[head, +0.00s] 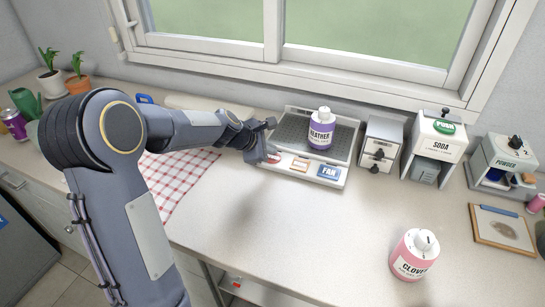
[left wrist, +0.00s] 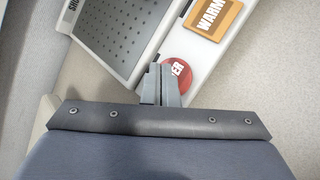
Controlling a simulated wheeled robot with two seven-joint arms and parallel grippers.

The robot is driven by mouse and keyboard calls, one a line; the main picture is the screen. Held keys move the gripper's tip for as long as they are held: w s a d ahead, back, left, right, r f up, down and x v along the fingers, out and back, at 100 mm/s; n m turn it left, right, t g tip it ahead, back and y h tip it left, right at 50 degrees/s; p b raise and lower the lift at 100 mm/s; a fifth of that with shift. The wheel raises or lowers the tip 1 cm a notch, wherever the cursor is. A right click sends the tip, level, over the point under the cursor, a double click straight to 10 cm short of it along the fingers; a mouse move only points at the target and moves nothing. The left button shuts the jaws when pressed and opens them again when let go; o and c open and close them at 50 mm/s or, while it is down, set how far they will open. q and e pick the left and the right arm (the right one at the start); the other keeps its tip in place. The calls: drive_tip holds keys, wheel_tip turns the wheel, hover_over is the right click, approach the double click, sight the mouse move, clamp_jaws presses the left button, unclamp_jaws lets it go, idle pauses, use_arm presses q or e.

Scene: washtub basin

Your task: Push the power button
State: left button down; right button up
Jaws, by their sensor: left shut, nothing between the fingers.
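The power button is a round red button (left wrist: 181,72) on the white front strip of the drying unit (head: 338,182). My left gripper (left wrist: 161,70) is shut and empty, its fingertips over the left part of the button and hiding some of its lettering. I cannot tell whether they touch it. In the head view my left gripper (head: 262,156) is at the left end of the unit's front strip, and the button is mostly hidden there. My right gripper is not in view.
The orange WARM button (left wrist: 213,17) and the blue FAN button (head: 329,172) share the strip. A purple HEATHER bottle (head: 321,130) stands on the unit's dark grille. A pink CLOVER bottle (head: 413,256) and the SODA dispenser (head: 438,140) stand to the right.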

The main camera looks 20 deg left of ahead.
sight(270, 158)
use_arm(q)
drive_tip(key=shift+f, duration=0.1)
idle(0.5)
drive_tip(key=shift+f+b, duration=0.35)
drive_tip(key=shift+f, duration=0.05)
drive_tip(key=shift+f, duration=0.15)
idle(0.4)
drive_tip(key=shift+r+p, duration=0.55)
drive_tip(key=shift+r, duration=0.05)
drive_tip(key=shift+r, duration=0.1)
wheel_tip(270, 158, up, 6)
drive_tip(key=p, duration=0.6)
